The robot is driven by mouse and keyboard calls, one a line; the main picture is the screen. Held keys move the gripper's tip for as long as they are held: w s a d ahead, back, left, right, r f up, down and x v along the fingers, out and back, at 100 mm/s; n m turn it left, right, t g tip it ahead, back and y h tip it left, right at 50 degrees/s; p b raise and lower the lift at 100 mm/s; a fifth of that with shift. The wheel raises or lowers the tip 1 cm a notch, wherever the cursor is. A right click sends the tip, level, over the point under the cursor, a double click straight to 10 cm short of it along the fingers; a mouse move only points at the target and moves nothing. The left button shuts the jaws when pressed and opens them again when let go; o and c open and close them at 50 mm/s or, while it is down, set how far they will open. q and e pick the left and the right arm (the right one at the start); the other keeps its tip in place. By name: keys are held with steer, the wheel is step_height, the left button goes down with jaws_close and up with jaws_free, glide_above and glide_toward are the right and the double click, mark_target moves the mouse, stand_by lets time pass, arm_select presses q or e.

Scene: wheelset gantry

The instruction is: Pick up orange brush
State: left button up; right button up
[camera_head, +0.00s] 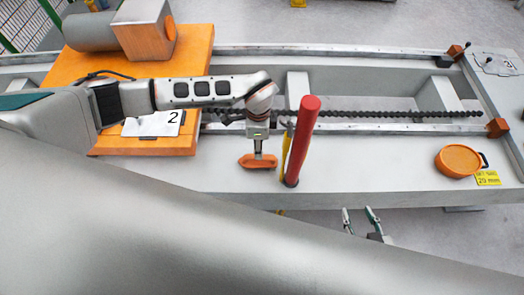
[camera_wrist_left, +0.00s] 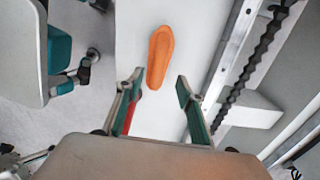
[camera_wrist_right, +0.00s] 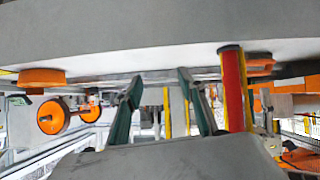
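The orange brush (camera_head: 247,162) lies on the light grey beam (camera_head: 225,178), just left of a red post. In the left wrist view the brush (camera_wrist_left: 160,57) is an orange oval just beyond the fingertips. My left gripper (camera_wrist_left: 160,78) is open and empty, pointing down at the brush. In the head view my left gripper (camera_head: 258,149) covers part of the brush's middle. My right gripper (camera_head: 359,212) is open and empty at the beam's near edge, right of the red post. It also shows open in the right wrist view (camera_wrist_right: 160,80).
The red post (camera_head: 302,140) with a yellow side stands close beside the brush and left gripper. A black rack (camera_head: 400,114) and rail run behind. An orange disc (camera_head: 458,160) and yellow label (camera_head: 486,178) lie at the right. An orange plate (camera_head: 80,80) lies at the left.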

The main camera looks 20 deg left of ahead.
arm_select(q)
steer(key=shift+s+f, duration=0.1)
steer(key=shift+f, duration=0.35)
step_height(320, 180, down, 2)
steer(key=shift+s+b, duration=0.1)
steer(key=shift+b, duration=0.2)
step_height(320, 180, down, 4)
steer(key=shift+s+a+f+b, duration=0.1)
steer(key=shift+f+b, duration=0.15)
steer(key=shift+b, duration=0.2)
steer(key=shift+f, duration=0.15)
arm_select(e)
steer(key=shift+s+d+f, duration=0.15)
steer(key=shift+s+f, duration=0.5)
steer(key=shift+f, duration=0.25)
arm_select(q)
jaws_close()
